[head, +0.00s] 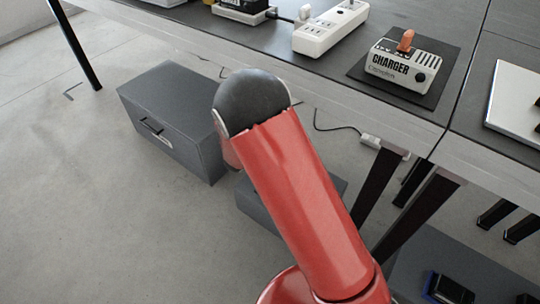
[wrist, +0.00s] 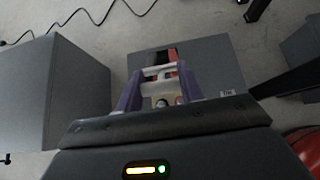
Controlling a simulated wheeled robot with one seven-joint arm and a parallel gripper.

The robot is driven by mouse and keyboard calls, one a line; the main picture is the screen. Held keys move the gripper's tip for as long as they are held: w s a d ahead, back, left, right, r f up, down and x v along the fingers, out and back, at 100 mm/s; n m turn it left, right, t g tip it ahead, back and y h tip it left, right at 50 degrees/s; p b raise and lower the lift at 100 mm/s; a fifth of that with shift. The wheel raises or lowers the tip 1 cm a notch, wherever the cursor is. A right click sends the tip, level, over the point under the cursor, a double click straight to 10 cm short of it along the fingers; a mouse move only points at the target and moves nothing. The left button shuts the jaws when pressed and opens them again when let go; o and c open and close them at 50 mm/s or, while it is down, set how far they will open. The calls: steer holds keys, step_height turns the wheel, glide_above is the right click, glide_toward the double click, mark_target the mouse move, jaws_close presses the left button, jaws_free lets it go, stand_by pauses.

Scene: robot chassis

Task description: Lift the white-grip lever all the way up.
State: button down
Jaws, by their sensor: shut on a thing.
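In the wrist view, my gripper (wrist: 160,80) shows its two purple fingers on either side of a white grip. The gripper is shut on this white-grip lever (wrist: 158,88). The lever belongs to a low grey box (wrist: 208,70) on the floor, which has a dark slot and a small label at its right. Small brownish and red round parts show close below the grip. In the head view, my red arm hides the gripper, the lever and most of the low grey box (head: 328,184). The lever's exact angle is hard to tell.
A larger grey drawer cabinet (head: 165,125) stands to the left of my arm. It also fills the left of the wrist view (wrist: 60,95). A table (head: 250,60) with a power strip (head: 330,28) and a charger (head: 405,65) is behind.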

steer(key=w+d+r, duration=0.4)
steer(key=w+d, duration=0.1)
steer(key=w, duration=0.2)
steer(key=shift+w+d+r, duration=0.15)
steer(key=shift+w+d, duration=0.05)
steer(key=shift+d, duration=0.2)
stand_by(0.3)
steer(key=c, duration=0.9)
jaws_free()
steer(key=shift+a, duration=0.1)
steer(key=v, duration=0.7)
steer(key=shift+s+a+r, duration=0.1)
steer(key=shift+s+r, duration=0.05)
steer(key=shift+s, duration=0.1)
